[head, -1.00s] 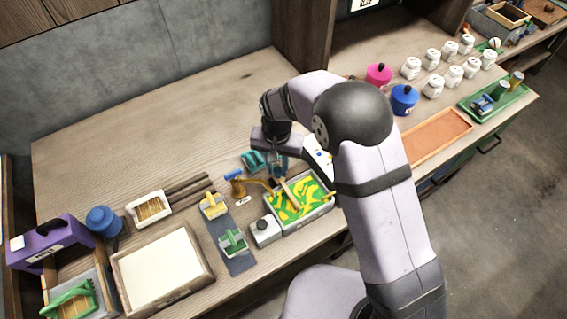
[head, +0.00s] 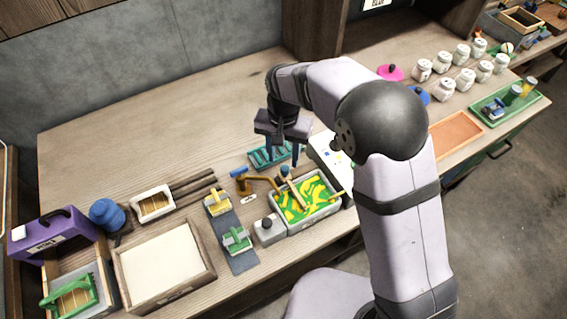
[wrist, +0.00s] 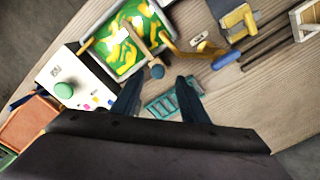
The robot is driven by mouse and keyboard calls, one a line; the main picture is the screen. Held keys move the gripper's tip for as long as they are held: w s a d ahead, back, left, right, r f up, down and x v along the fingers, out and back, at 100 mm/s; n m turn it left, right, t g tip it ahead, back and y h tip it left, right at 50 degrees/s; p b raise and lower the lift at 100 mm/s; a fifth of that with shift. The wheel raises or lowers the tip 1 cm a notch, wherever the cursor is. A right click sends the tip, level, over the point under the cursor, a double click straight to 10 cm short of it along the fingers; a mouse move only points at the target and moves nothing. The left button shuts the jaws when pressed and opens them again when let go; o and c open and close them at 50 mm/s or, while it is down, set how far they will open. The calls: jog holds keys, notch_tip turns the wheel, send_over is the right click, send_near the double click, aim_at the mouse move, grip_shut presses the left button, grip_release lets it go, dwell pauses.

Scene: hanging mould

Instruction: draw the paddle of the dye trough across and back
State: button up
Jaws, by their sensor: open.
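The dye trough (head: 322,212) is a grey tray of green and yellow swirled liquid near the table's front edge; it also shows at the top of the wrist view (wrist: 88,42). The paddle (head: 293,188) has a wooden shaft and a blue knob; the shaft reaches into the liquid, and the knob (wrist: 157,72) is toward me in the wrist view. My gripper (head: 283,160) is open and empty, above and behind the trough, apart from the paddle. In the wrist view its two fingers (wrist: 160,95) are spread below the knob.
A teal rack (head: 262,157) lies under my gripper. A brass tap-like piece (head: 262,180) stands left of the trough and a white box (head: 322,150) stands right of it. A grey box with a black knob (head: 269,230) adjoins the trough. The table's back left is clear.

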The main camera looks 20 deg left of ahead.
aim_at(285, 168)
jog(key=shift+r, duration=1.15)
jog(key=shift+f+b, duration=0.15)
jog(key=shift+b, duration=0.3)
jog(key=shift+w+d+f+b, duration=0.1)
jog(key=shift+f+b, duration=0.05)
jog(key=shift+b, duration=0.75)
jog(key=shift+w+d+r, duration=0.1)
jog(key=shift+r, duration=0.1)
jog(key=shift+f+p, duration=1.15)
jog(key=shift+f, duration=2.5)
grip_shut()
